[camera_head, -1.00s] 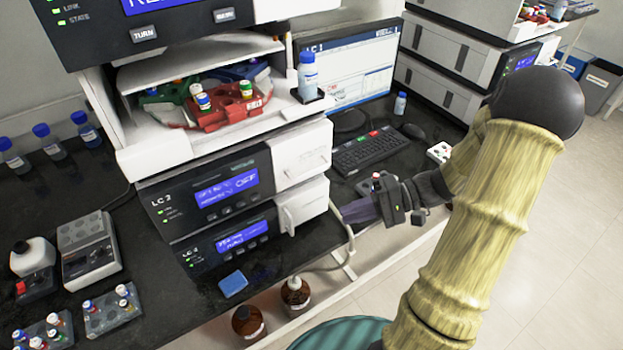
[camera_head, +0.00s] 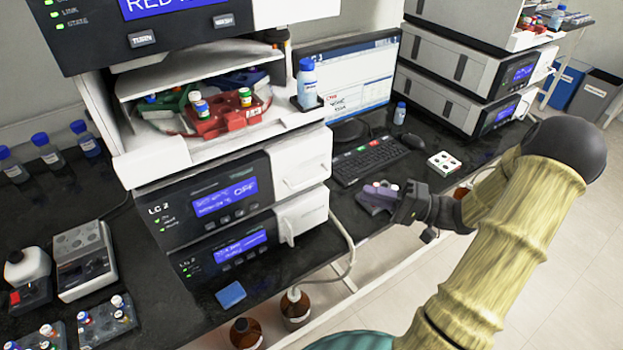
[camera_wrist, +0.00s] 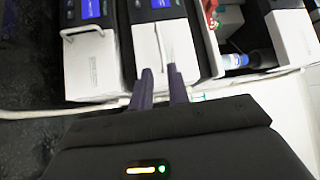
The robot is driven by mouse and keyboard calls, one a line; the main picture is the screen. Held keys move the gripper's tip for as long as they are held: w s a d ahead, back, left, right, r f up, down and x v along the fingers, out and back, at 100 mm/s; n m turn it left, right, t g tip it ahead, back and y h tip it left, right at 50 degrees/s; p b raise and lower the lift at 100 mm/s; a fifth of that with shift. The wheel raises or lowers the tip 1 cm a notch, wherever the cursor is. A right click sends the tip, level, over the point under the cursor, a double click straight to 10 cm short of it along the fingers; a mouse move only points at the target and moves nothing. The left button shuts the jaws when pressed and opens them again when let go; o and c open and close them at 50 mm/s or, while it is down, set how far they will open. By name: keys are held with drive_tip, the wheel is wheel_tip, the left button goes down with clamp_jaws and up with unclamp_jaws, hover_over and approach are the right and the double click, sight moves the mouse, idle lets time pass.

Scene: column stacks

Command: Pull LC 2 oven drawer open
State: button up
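In the head view, the LC 2 stack has two dark modules with blue displays, the upper one reading "OFF". The upper module has a white drawer front (camera_head: 303,160); the lower has a white drawer front (camera_head: 301,214) with an upright handle. Both look closed. I cannot tell from labels which is the oven. My gripper (camera_head: 379,190) is in the air to the right of the stack, apart from it. In the wrist view, the fingers (camera_wrist: 160,72) are apart, pointing at the middle drawer front (camera_wrist: 150,45) and its thin handle. The handled lower front (camera_wrist: 90,65) is left of them.
Above the drawers is a shelf with a red vial rack (camera_head: 215,118) and a blue-capped bottle (camera_head: 307,83). A keyboard (camera_head: 370,158) and monitor stand behind my gripper. A tube (camera_head: 350,245) loops beside the lower drawer. Brown bottles (camera_head: 295,305) stand below the bench edge.

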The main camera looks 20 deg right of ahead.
sight(311, 180)
drive_tip(key=p+x, duration=0.2)
drive_tip(key=x, duration=1.2)
drive_tip(key=shift+s+a, duration=0.1)
drive_tip(key=shift+a, duration=0.1)
clamp_jaws()
